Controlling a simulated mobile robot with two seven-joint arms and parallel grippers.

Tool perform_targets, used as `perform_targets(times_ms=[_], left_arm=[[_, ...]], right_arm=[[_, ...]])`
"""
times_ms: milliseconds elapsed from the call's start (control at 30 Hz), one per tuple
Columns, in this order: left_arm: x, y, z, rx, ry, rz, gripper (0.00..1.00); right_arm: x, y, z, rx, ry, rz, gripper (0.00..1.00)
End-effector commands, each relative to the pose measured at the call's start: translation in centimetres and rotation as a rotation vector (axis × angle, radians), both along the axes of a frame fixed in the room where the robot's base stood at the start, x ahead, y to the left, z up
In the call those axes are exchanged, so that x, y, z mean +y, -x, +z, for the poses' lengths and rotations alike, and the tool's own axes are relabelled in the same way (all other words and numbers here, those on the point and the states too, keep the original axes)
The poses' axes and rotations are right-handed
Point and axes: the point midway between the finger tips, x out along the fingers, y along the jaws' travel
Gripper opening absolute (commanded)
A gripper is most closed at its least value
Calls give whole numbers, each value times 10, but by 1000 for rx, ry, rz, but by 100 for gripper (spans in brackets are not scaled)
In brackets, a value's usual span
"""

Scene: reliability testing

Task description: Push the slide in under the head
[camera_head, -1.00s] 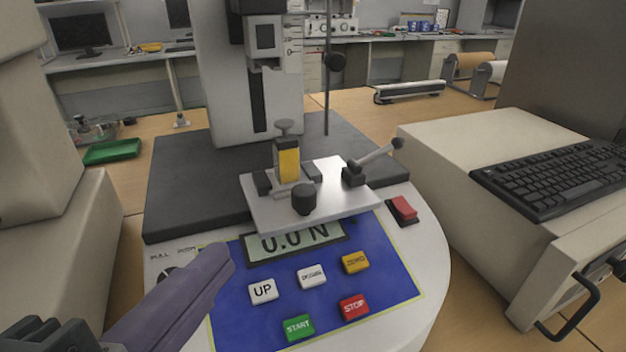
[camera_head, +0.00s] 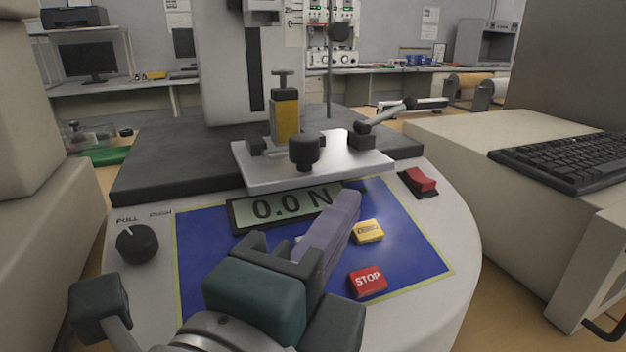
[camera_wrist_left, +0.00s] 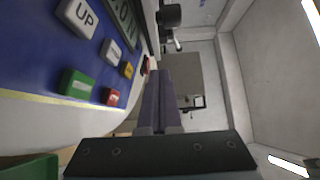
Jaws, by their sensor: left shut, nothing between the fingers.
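The slide (camera_head: 345,172) is a pale flat plate on the tester's dark base. It carries a yellow block (camera_head: 285,118) in a clamp, a black knob (camera_head: 304,148) at its front and a grey lever on its right. The head (camera_head: 262,8) is on the column at the top edge, mostly cut off, with the slide in front of the column. My left gripper (camera_head: 345,203) is shut and empty, its purple fingers over the control panel, tips just short of the slide's front edge in the picture. I cannot tell if they touch. My right gripper is out of view.
The panel has a display (camera_head: 285,206) reading 0.0 N, a red STOP button (camera_head: 368,281) and a yellow button (camera_head: 368,231). A black dial (camera_head: 137,243) is on the left, a red switch (camera_head: 420,180) on the right. A keyboard (camera_head: 570,160) lies on the right-hand cabinet.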

Motion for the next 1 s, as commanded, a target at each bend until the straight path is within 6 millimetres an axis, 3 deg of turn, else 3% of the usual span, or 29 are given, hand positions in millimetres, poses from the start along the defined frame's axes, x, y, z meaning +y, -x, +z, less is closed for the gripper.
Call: perform_targets(times_ms=[67, 300, 767, 1000], left_arm=[[-7, -15, 1, -3, 3, -1, 0], [7, -43, 0, 0, -1, 0, 0], [9, -49, -1, 1, 0, 0, 0], [20, -79, -1, -2, -4, -2, 0]], right_arm=[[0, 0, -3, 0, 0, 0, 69], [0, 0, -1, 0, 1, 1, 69], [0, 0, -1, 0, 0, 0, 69], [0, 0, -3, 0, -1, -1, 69]])
